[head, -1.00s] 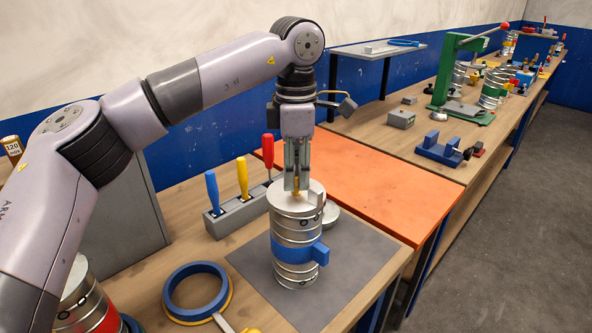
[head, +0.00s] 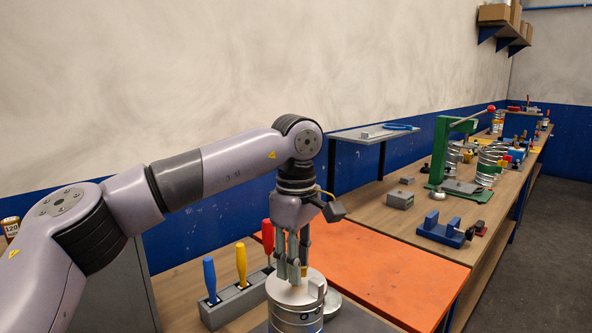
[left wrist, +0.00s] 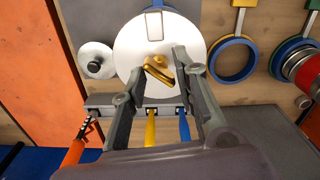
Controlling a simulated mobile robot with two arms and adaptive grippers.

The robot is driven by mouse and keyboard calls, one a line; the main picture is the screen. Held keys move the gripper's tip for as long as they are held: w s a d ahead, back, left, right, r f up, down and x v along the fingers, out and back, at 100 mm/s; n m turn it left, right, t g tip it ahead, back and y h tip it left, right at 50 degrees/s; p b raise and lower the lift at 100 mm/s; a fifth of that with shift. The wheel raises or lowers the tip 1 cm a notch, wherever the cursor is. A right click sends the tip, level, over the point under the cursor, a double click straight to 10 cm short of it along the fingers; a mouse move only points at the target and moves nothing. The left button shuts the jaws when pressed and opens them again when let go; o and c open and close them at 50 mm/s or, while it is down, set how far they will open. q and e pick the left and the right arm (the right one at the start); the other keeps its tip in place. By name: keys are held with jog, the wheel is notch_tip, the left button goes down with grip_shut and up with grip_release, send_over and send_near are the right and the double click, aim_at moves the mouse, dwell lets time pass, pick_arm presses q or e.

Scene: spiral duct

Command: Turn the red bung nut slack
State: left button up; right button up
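The silver duct can (head: 297,318) stands upright below my left gripper, its pale round lid showing in the left wrist view (left wrist: 135,45). A brass-coloured fitting (left wrist: 157,70) sits on the lid. My left gripper (head: 292,268) points down just above the lid, its fingers spread apart. In the left wrist view the fitting lies between the fingertips (left wrist: 157,65); I cannot tell whether a finger touches it. I see no nut that is clearly red. A can with a red band (left wrist: 307,72) shows at the right edge of the left wrist view. My right gripper is not in view.
A grey rack (head: 235,302) with yellow, blue and red-handled tools stands close left of the can. An orange panel (head: 385,270) lies to the right. A small round lid with a dark knob (left wrist: 95,62) lies beside the can. A blue ring (left wrist: 233,60) lies nearby.

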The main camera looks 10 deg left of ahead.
pick_arm(q)
jog(key=m, duration=0.4)
jog(key=shift+b, duration=0.35)
jog(key=m+b, duration=0.1)
jog(key=m, duration=0.2)
jog(key=shift+f+m, duration=0.1)
jog(key=shift+m, duration=0.3)
notch_tip(320, 180, up, 18)
jog(key=p, duration=0.4)
jog(key=shift+f+m, duration=0.2)
jog(key=shift+m, duration=0.1)
